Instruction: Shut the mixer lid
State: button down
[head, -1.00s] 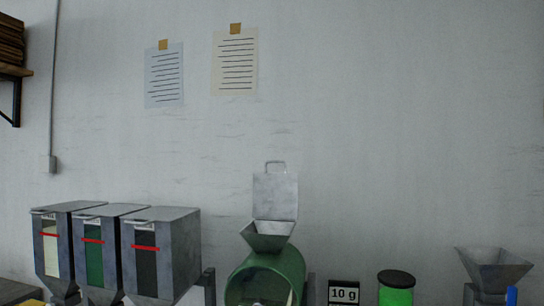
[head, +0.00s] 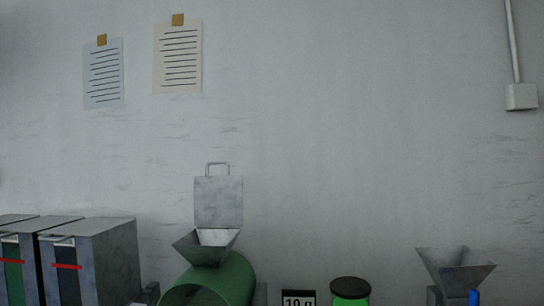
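The mixer is a green drum (head: 236,278) low in the head view, left of centre, its lower part cut off by the frame edge. A grey metal hopper (head: 204,250) sits on top of it. The mixer lid (head: 218,201) is a grey square plate standing upright behind the hopper, with a loop handle (head: 217,165) at its top edge. The lid is open. My gripper is not in view.
Grey metal bins (head: 105,262) with red level marks stand at the left. A "10 g" sign (head: 299,297) and a black-capped green jar (head: 350,289) stand right of the mixer. Another grey hopper (head: 457,269) is at the right.

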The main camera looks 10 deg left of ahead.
aim_at(219, 199)
jog(key=z, duration=0.05)
jog(key=i, duration=1.25)
jog(key=u, duration=0.65)
